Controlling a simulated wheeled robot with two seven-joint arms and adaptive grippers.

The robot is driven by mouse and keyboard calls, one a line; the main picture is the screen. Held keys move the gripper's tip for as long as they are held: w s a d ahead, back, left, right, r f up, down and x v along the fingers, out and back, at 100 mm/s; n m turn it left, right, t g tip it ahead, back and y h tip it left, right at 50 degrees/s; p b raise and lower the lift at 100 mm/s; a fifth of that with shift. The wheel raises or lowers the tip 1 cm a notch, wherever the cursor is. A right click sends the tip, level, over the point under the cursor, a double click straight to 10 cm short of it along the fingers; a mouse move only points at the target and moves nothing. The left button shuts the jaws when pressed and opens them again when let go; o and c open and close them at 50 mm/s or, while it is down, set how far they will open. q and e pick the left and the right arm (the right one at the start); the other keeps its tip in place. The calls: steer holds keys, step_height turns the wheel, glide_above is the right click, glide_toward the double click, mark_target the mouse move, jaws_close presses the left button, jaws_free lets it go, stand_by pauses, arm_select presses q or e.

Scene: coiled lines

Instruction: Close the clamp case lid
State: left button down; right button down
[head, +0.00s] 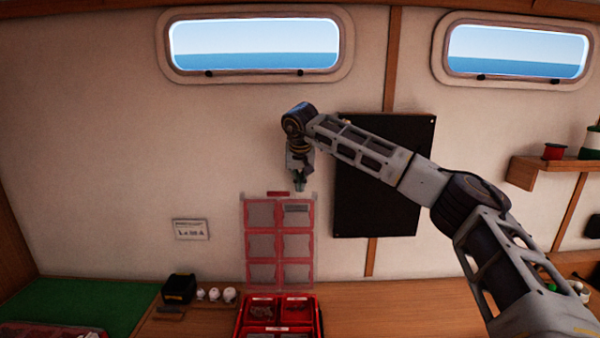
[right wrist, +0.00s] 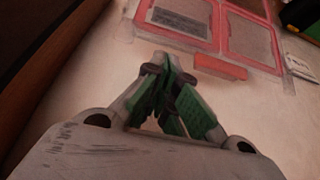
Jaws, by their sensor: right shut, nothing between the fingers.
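The clamp case is a red box whose base (head: 320,312) stands on the wooden counter, with red compartments holding small parts. Its lid (head: 279,240) stands upright and open behind the base, with a red frame and clear panels. The lid's red latch tab (head: 278,194) is at its top edge. My right gripper (head: 299,187) is shut and empty, pointing down just above the lid's top edge, right of the tab. In the right wrist view the green fingers (right wrist: 172,105) are together, and the lid (right wrist: 222,40) lies beyond them. My left gripper is not in view.
A black panel (head: 385,215) hangs on the wall right of the lid. A black box (head: 179,288) and small white round items (head: 214,295) sit left of the case. A green mat (head: 75,303) lies at the far left.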

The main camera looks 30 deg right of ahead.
steer(key=shift+x, duration=1.1)
